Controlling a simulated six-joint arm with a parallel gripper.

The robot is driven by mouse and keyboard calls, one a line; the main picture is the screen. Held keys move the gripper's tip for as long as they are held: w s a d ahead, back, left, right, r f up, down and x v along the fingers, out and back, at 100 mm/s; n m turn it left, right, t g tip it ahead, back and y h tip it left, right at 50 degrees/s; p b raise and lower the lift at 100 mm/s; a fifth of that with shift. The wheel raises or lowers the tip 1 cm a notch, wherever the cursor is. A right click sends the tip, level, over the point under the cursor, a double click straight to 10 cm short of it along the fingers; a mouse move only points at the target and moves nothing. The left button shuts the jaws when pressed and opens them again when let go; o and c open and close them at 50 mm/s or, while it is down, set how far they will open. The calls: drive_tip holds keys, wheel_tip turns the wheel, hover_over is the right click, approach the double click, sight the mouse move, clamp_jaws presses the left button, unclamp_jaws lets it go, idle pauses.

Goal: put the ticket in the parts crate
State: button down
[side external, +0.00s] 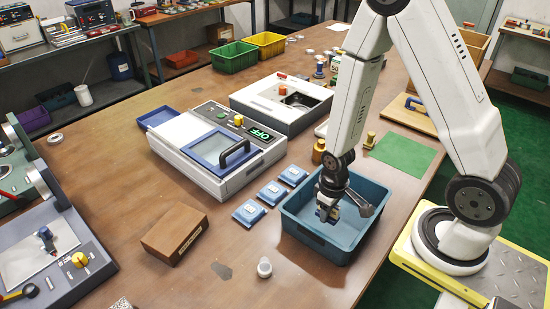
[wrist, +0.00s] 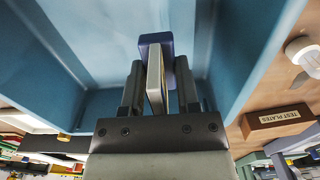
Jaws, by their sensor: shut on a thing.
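The parts crate is most likely the blue open bin (side external: 308,238) at the front edge of the table; its inside walls also fill much of the wrist view (wrist: 50,62). My gripper (side external: 328,212) points down inside the bin's opening. In the wrist view my gripper (wrist: 158,88) is shut on a thin pale slab with a purple-blue end, which I take to be the ticket (wrist: 154,72). Its lower part is hidden between the fingers. I cannot tell whether it touches the bin floor. The bare floor of the bin shows around it.
Several blue square cases (side external: 271,193) lie left of the bin. A white roll (side external: 264,268) and a brown "TEST PLATES" block (side external: 175,234) stand further left. A device with a green "OFF" display (side external: 218,150) and a green mat (side external: 403,153) lie behind.

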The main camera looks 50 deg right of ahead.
sight(325, 230)
drive_tip(key=shift+f, duration=0.35)
drive_tip(key=shift+f, duration=0.1)
drive_tip(key=shift+f, duration=1.9)
drive_tip(key=shift+f, duration=0.1)
drive_tip(key=shift+c, duration=1.7)
unclamp_jaws()
drive_tip(key=shift+r, duration=6.1)
